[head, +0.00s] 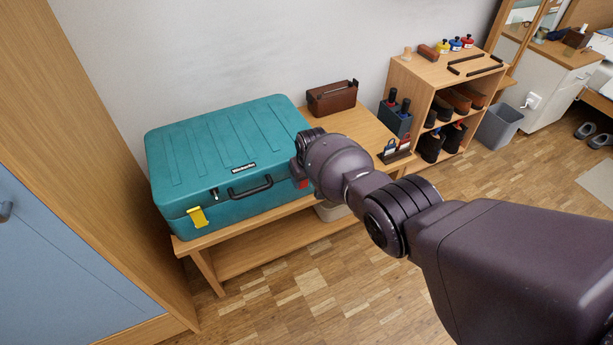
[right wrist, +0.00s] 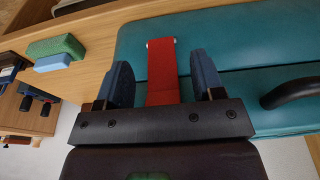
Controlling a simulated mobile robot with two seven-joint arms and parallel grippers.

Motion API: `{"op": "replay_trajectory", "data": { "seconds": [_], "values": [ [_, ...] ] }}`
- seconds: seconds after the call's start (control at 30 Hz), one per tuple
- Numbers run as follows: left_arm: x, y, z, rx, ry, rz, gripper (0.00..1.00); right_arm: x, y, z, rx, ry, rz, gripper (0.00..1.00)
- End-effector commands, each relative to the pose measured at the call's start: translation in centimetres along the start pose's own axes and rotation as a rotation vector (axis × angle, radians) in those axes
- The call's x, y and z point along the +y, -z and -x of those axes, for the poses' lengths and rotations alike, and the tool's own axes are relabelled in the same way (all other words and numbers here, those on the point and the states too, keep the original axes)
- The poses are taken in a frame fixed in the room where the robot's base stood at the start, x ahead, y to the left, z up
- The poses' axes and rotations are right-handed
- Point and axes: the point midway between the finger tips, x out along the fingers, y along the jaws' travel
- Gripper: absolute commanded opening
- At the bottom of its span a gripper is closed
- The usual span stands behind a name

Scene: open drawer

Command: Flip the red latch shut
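The teal case (head: 225,150) sits with its lid down on the wooden bench. Its red latch (right wrist: 162,68) shows in the right wrist view as a flat strap with a small pin at its upper end. In the head view only a bit of the red latch (head: 303,183) shows beside my right wrist. My right gripper (right wrist: 161,80) is open, with one blue finger on each side of the latch and visible gaps between. Whether the latch lies flat or stands out is unclear. A yellow latch (head: 198,217) is at the case's other front end. My left gripper is not in view.
A black handle (head: 250,188) is on the case front between the latches. A shelf unit (head: 424,82) is beyond. The floor in front is clear.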

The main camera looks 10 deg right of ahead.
Motion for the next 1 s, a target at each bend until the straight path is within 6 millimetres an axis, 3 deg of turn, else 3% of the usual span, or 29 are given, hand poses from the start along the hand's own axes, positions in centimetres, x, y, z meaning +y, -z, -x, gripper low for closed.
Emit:
{"op": "replay_trajectory", "data": {
  "seconds": [0.33, 0.7, 1.0],
  "values": [
    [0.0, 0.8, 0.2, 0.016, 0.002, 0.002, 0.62, 0.1, 0.3, 1.2, 0.005, -0.002, 0.001, 0.62],
    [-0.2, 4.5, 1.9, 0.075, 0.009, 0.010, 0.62, 0.1, 0.6, 8.0, 0.015, -0.005, 0.002, 0.62],
    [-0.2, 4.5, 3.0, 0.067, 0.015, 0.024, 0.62, 0.0, 0.2, 10.8, 0.005, -0.002, 0.001, 0.62]
  ]
}}
